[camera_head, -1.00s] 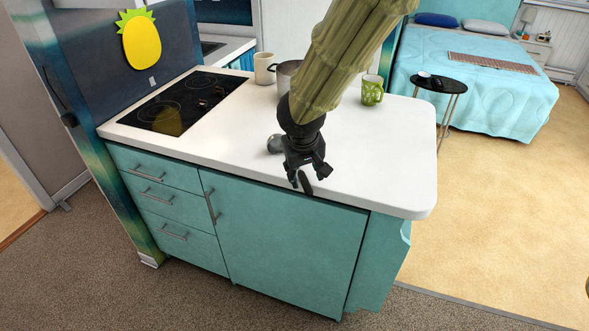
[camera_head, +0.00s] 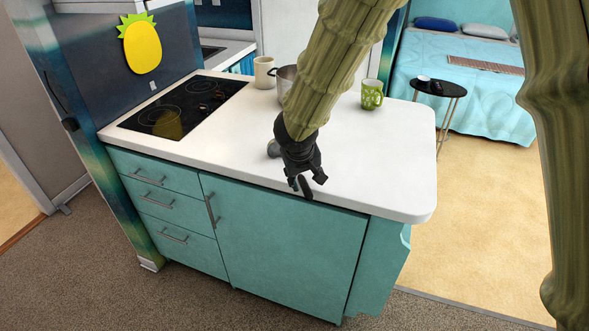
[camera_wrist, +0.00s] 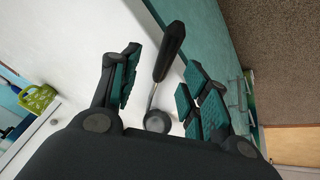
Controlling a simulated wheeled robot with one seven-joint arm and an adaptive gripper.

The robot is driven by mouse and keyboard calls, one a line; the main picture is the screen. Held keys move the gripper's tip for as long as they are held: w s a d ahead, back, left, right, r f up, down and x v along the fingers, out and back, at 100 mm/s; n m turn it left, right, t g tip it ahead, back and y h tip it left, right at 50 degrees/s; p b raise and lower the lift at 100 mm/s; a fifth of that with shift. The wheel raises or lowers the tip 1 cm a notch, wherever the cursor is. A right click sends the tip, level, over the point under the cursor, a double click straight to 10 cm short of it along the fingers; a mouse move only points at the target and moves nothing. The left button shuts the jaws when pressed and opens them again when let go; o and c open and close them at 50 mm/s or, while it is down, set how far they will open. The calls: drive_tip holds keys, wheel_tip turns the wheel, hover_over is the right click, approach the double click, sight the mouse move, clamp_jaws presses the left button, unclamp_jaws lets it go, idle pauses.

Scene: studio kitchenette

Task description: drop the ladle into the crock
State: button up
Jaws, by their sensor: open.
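The ladle has a black handle (camera_wrist: 171,48) and a grey metal bowl (camera_wrist: 157,121). It lies on the white counter near the front edge. In the head view its bowl (camera_head: 273,149) shows left of my gripper and its handle end (camera_head: 305,188) shows below it. My gripper (camera_head: 306,181) is open just over the ladle. In the wrist view the ladle lies between the spread fingers of my gripper (camera_wrist: 162,85), with no clear contact. The cream vessel, apparently the crock (camera_head: 264,72), stands upright at the back of the counter.
A metal pot (camera_head: 287,82), partly hidden by my arm, stands beside the crock. A green patterned mug (camera_head: 372,95) stands further right. A black cooktop (camera_head: 185,106) fills the counter's left. The white counter's right part (camera_head: 385,160) is clear.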

sight(305, 184)
drive_tip(key=shift+x, duration=2.05)
drive_tip(key=shift+s+a, duration=0.15)
clamp_jaws()
